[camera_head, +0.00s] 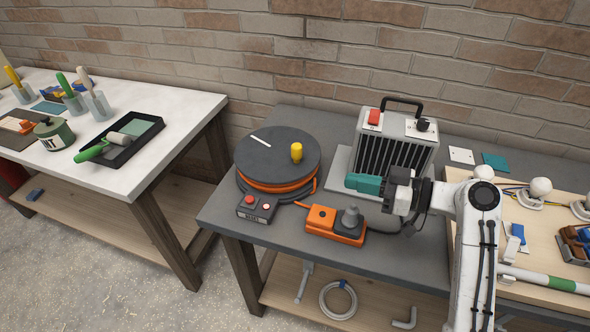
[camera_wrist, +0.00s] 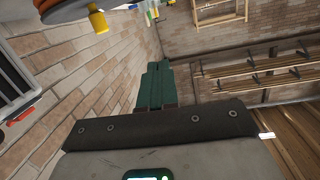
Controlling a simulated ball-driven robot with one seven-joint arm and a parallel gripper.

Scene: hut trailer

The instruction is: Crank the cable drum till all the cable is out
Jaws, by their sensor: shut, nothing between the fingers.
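The cable drum (camera_head: 262,152) lies flat on the grey table, a dark disc with an orange band of cable under its rim. A yellow crank knob (camera_head: 296,152) stands upright on its top, right of centre, and a white mark lies on the upper left. In the wrist view the yellow knob (camera_wrist: 97,21) and part of the drum (camera_wrist: 65,13) show at the top left. My gripper (camera_head: 350,182) has green fingers, is shut and empty, and hangs in front of the grey heater, right of the drum and apart from the knob. It also shows in the wrist view (camera_wrist: 157,68).
A small dark box with a red button (camera_head: 257,207) and an orange socket unit (camera_head: 336,224) sit in front of the drum. A grey finned heater (camera_head: 396,138) stands behind my gripper. A white bench (camera_head: 180,105) with painting tools is at left.

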